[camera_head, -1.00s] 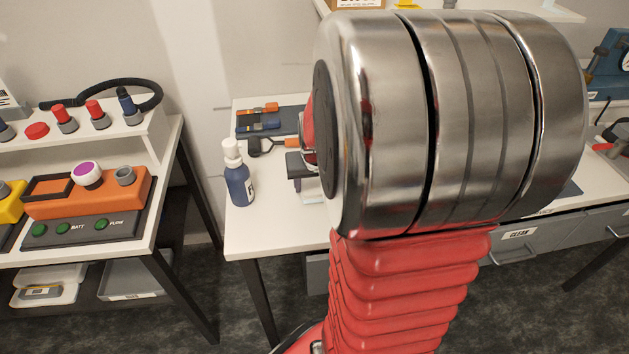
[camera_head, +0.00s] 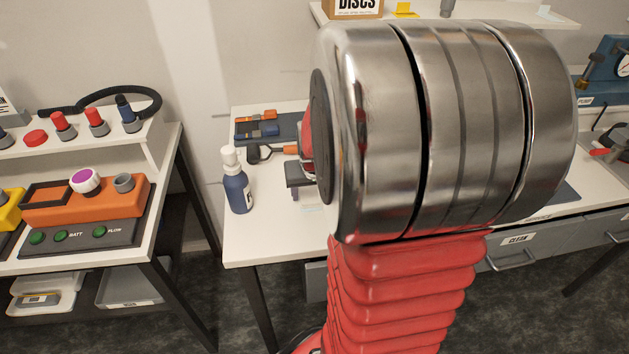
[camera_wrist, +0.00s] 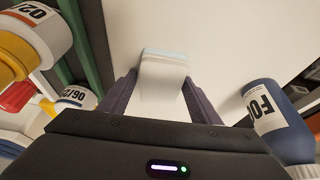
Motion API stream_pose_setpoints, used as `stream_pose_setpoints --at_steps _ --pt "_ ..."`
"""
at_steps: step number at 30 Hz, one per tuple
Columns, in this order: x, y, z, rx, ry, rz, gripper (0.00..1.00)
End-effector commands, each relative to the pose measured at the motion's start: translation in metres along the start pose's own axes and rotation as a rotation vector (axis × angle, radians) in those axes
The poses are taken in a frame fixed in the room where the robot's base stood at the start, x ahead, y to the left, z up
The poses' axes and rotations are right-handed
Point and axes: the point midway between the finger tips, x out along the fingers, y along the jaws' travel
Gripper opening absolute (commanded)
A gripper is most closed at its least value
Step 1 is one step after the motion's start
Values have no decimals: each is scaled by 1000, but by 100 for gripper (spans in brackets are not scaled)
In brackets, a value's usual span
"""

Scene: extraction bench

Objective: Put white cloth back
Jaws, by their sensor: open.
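In the wrist view a small white block-like thing with a pale blue far edge (camera_wrist: 163,80), which looks like the folded white cloth, lies between the two dark purple fingers of my gripper (camera_wrist: 158,90). The fingers are apart, one on each side of it. I cannot tell whether they touch it. In the head view my gripper (camera_head: 299,178) is a small dark shape over the white bench, mostly hidden behind my large metal arm joint. A pale patch (camera_head: 311,208) shows just below it, too small to make out.
A blue spray bottle (camera_head: 238,185) stands left of my gripper; it is close on the right in the wrist view (camera_wrist: 268,112). A dark tray with orange tools (camera_head: 260,126) lies behind. A drawer labelled CLEAN (camera_head: 515,250) is under the bench. Yellow-and-white containers (camera_wrist: 35,40) are at wrist-view left.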

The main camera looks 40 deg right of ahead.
Motion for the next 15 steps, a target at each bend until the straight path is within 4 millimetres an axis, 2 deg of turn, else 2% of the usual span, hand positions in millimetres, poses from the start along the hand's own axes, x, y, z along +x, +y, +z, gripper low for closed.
stream_pose_setpoints --at_steps 5,15 --pt "-11 0 0 3 -5 0 69" --pt "-53 2 -2 3 1 -1 69"
